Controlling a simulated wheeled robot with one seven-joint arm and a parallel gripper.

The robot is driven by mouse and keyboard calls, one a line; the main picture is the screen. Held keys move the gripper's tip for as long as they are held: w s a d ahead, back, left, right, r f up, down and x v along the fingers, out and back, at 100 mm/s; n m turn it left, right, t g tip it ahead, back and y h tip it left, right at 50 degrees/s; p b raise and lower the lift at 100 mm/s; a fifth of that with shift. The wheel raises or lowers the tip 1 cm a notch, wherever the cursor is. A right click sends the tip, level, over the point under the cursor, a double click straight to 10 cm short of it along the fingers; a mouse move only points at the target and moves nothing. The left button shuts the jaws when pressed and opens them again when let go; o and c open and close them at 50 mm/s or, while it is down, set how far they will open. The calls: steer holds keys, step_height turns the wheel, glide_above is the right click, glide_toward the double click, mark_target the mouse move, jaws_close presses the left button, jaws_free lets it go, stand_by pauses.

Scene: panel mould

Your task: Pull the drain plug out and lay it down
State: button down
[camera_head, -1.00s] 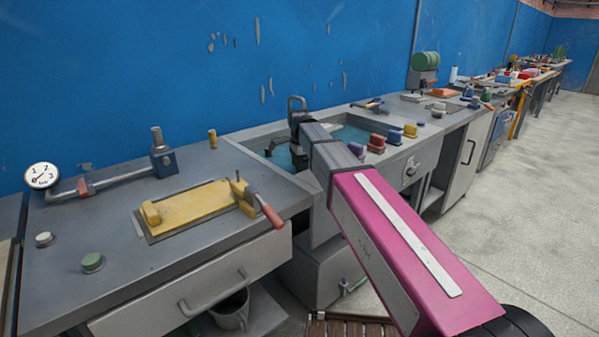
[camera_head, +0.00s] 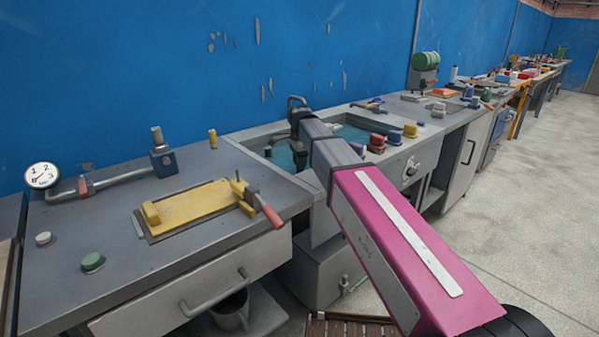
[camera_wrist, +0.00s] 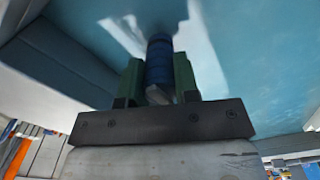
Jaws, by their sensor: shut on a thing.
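In the wrist view, my gripper (camera_wrist: 158,78) has its two green fingers shut on a blue cylinder (camera_wrist: 159,58), which looks like the drain plug's grip. Pale blue water or basin surface fills the view around it. I cannot tell whether the plug is seated or lifted clear. In the head view, my arm reaches over the sink (camera_head: 248,133), which holds blue-green water (camera_head: 284,158).
Left of the sink is a grey worktop (camera_head: 110,237) with a yellow mould block (camera_head: 195,202), a red-handled clamp (camera_head: 268,214) and a pipe with a gauge (camera_head: 42,176).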

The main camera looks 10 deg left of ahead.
steer(key=shift+r, duration=1.55)
steer(key=shift+r, duration=0.1)
steer(key=shift+r, duration=1.95)
